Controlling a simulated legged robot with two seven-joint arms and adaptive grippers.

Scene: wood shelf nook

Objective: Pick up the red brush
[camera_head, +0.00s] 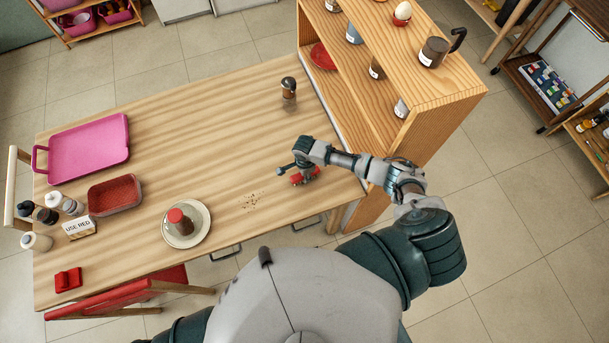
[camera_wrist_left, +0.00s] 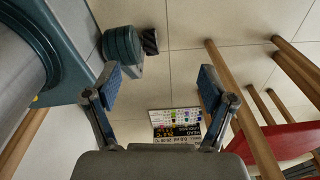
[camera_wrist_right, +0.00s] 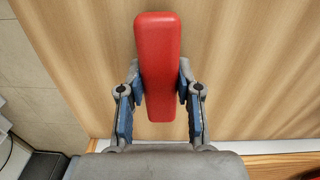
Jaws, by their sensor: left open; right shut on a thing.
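The red brush (camera_head: 307,175) is at the right part of the wooden table, under my right gripper (camera_head: 298,170). In the right wrist view the long red brush (camera_wrist_right: 158,50) stands between the two fingers of my right gripper (camera_wrist_right: 160,85), which press on its sides. Its bristles are hidden. I cannot tell whether it touches the table. My left gripper (camera_wrist_left: 160,78) is open and empty over the floor in the left wrist view. It is not seen in the head view.
Brown crumbs (camera_head: 251,203) lie left of the brush. A plate (camera_head: 203,236), red tray (camera_head: 113,206), pink tray (camera_head: 68,150), "USE RED" sign (camera_head: 80,228) and dark grinder (camera_head: 289,90) are on the table. A wooden shelf (camera_head: 440,92) borders its right end. The table's middle is clear.

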